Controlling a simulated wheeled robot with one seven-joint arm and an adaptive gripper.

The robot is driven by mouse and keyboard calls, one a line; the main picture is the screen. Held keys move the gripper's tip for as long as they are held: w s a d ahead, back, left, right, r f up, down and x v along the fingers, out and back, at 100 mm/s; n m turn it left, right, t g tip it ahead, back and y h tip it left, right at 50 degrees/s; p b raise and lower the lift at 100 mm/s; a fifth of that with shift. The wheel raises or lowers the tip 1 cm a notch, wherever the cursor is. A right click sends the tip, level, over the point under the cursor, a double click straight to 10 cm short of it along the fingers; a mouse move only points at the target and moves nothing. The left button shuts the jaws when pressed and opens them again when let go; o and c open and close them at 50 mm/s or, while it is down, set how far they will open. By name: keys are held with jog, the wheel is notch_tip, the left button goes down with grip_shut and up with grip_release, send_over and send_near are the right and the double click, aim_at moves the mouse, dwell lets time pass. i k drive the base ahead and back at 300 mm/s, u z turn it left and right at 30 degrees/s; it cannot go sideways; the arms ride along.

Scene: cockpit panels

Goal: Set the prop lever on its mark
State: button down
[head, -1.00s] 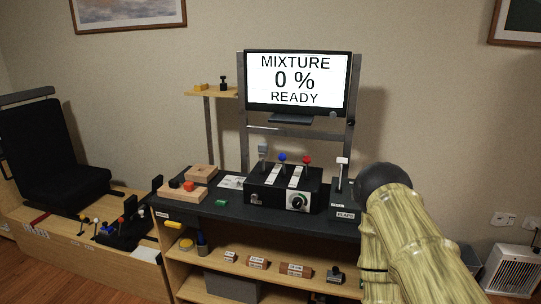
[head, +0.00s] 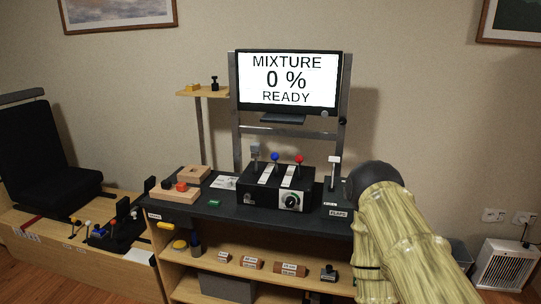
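The black lever box (head: 262,196) stands on the dark desk top in the middle of the head view. It carries a grey-topped lever (head: 256,152), a blue-knobbed lever (head: 275,157) and a red-knobbed lever (head: 300,160), all roughly upright. The blue one, in the middle, looks like the prop lever, but I cannot read its label or see its mark. White scale strips lie beside the levers. My arm (head: 395,235) fills the lower right, in front of the desk's right end. My gripper is not in view.
The monitor (head: 287,82) reads "MIXTURE 0 % READY". A white-topped flaps lever (head: 334,160) stands right of the box, close to my arm. Wooden blocks (head: 176,195) lie at the desk's left. A black seat (head: 45,150) is far left, a white heater (head: 503,263) far right.

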aim_at(275, 157)
jog(key=u, duration=1.55)
jog(key=i, duration=0.9)
jog(key=z, duration=1.6)
